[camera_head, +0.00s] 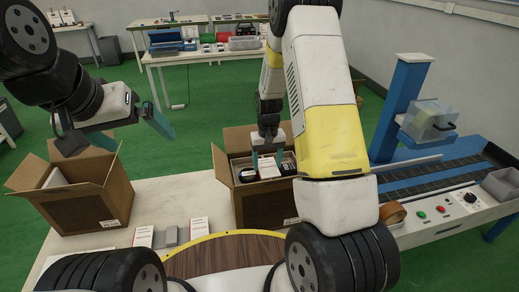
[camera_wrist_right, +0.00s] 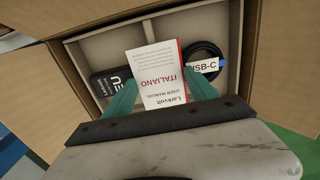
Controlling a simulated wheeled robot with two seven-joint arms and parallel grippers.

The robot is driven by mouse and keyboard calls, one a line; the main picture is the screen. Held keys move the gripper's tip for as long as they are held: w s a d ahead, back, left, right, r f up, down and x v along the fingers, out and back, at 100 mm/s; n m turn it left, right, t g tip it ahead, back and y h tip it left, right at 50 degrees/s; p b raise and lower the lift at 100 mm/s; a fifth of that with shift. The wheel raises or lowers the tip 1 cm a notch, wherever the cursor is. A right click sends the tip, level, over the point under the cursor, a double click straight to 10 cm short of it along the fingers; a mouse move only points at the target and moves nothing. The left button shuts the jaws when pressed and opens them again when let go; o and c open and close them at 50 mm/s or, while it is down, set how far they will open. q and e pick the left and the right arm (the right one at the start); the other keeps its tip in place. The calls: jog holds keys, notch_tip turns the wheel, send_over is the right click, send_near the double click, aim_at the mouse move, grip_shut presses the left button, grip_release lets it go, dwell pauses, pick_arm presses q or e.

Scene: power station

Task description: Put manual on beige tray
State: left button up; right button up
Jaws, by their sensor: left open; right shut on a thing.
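The white manual (camera_wrist_right: 158,72) with red edging, printed "ITALIANO", is between the teal fingers of my right gripper (camera_wrist_right: 163,98) in the right wrist view. That gripper (camera_head: 268,158) is shut on it and reaches into the right cardboard box (camera_head: 262,206). The beige tray (camera_wrist_right: 108,46) is inside this box, with a black device (camera_wrist_right: 108,82) at left and a coiled black cable labelled USB-C (camera_wrist_right: 204,64) at right. The manual is over the tray's middle; whether it touches the tray is unclear. My left gripper (camera_head: 140,138) is open and empty, above and beside the left box.
Another open cardboard box (camera_head: 85,207) stands at the left of the table (camera_head: 165,192). White booklets (camera_head: 143,237) stand at the front edge. A conveyor (camera_head: 430,180) with a tape roll (camera_head: 389,214) and buttons is at right. The table between the boxes is clear.

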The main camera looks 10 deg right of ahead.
jog(key=shift+f, duration=0.1)
jog(key=o, duration=1.3)
jog(key=shift+o, duration=0.2)
notch_tip(320, 180, up, 12)
notch_tip(320, 180, up, 7)
jog(key=t, duration=0.1)
send_over(267, 167)
jog(key=s, duration=0.3)
jog(key=s+a+r+t+y, duration=0.1)
jog(key=s+r+t, duration=0.1)
jog(key=s+r, duration=0.4)
jog(key=s+a+r+t+y, duration=0.1)
jog(key=s+r+t, duration=0.2)
jog(key=s+r, duration=0.4)
jog(key=s, duration=0.8)
jog(key=shift+s+a+r, duration=0.15)
jog(key=shift+s+r, duration=0.05)
jog(key=shift+r, duration=0.05)
